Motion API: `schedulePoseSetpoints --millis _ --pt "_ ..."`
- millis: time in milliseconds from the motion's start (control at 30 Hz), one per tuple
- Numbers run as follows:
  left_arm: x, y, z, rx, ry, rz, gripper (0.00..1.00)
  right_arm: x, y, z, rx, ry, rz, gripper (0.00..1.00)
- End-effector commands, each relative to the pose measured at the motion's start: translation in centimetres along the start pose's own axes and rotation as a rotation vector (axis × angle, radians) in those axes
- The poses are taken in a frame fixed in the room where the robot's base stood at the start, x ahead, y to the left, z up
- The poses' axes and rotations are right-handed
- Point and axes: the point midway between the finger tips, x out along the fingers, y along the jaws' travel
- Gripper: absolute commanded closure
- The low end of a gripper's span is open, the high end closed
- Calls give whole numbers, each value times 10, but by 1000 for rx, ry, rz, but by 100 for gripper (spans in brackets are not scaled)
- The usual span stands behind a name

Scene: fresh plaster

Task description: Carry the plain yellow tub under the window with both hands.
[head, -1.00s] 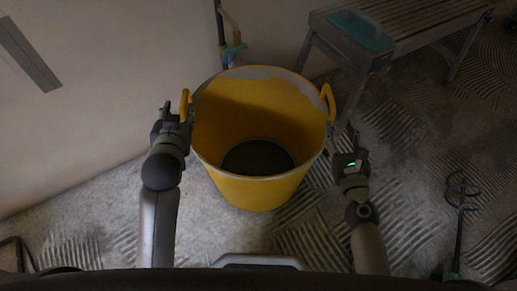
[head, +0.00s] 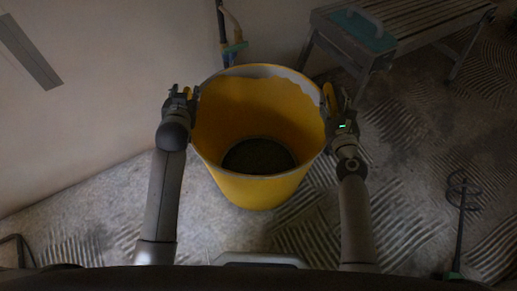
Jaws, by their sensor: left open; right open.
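The plain yellow tub (head: 255,188) stands upright on the floor in front of me in the head view, with a dark patch at its bottom and a greyish smear along its far inner rim. My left gripper (head: 181,93) is open at the tub's left handle, which it largely hides. My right gripper (head: 337,100) is open at the right handle (head: 328,93), whose yellow shows beside the fingers. I cannot tell whether the handles lie fully between the fingers. No window shows.
A slatted bench (head: 405,22) with a teal float (head: 358,27) on it stands at the back right. A mixing paddle (head: 460,205) is at the right. A pale wall (head: 90,90) runs along the left. A tool with a teal part (head: 234,47) stands behind the tub.

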Motion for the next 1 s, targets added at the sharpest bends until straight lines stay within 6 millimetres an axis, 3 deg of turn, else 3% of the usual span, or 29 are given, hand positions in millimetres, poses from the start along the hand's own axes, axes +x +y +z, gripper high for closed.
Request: schedulePoseSetpoints --millis 333,633,1000 --pt "2 0 0 0 0 0 60 2 0 0 0 0 0 60" --pt "2 0 0 0 0 0 99 2 0 0 0 0 0 99" --pt "2 0 0 0 0 0 100 2 0 0 0 1 0 100"
